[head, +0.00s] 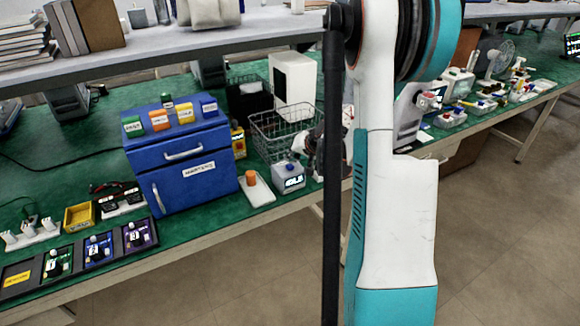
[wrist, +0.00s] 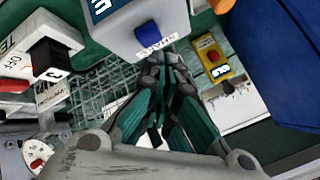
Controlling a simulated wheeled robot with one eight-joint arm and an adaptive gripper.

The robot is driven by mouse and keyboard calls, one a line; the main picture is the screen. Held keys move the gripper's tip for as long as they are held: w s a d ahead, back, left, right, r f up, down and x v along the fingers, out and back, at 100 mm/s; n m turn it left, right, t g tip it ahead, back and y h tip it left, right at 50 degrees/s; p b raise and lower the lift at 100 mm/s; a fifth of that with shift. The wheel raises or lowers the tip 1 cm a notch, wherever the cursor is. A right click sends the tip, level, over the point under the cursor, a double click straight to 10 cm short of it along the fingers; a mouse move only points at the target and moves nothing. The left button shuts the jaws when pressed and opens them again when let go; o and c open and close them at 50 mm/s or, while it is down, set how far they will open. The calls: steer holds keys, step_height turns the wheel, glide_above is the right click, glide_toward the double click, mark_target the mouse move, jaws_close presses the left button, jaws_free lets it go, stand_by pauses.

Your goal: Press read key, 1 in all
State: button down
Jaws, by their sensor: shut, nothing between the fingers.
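A small grey box (head: 289,180) with a lit display stands near the front edge of the green bench. In the wrist view the grey box (wrist: 118,24) shows a blue key (wrist: 148,31) with a small white label beside it. The label is too blurred to read surely. My gripper (wrist: 166,62) is shut and empty, its fingertips at the box's edge by the label, just short of the blue key in the picture. I cannot tell whether they touch the box. In the head view my gripper (head: 312,150) is just right of the box, partly hidden by my arm.
A wire basket (head: 285,132) stands behind the box. A white tray with an orange knob (head: 250,178) and a blue cabinet (head: 190,165) are to the left. A yellow box with a red button (wrist: 211,55) and a black-keyed unit (wrist: 45,55) show in the wrist view.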

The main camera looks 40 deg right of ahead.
mark_target(293, 165)
steer(key=shift+f+b, duration=0.4)
steer(key=shift+f, duration=0.05)
steer(key=shift+f+b, duration=0.5)
stand_by(0.8)
steer(key=shift+r, duration=0.15)
steer(key=shift+r+p, duration=0.6)
steer(key=shift+r, duration=0.2)
steer(key=shift+r, duration=0.15)
steer(key=shift+r+p, duration=1.65)
steer(key=shift+r, duration=0.7)
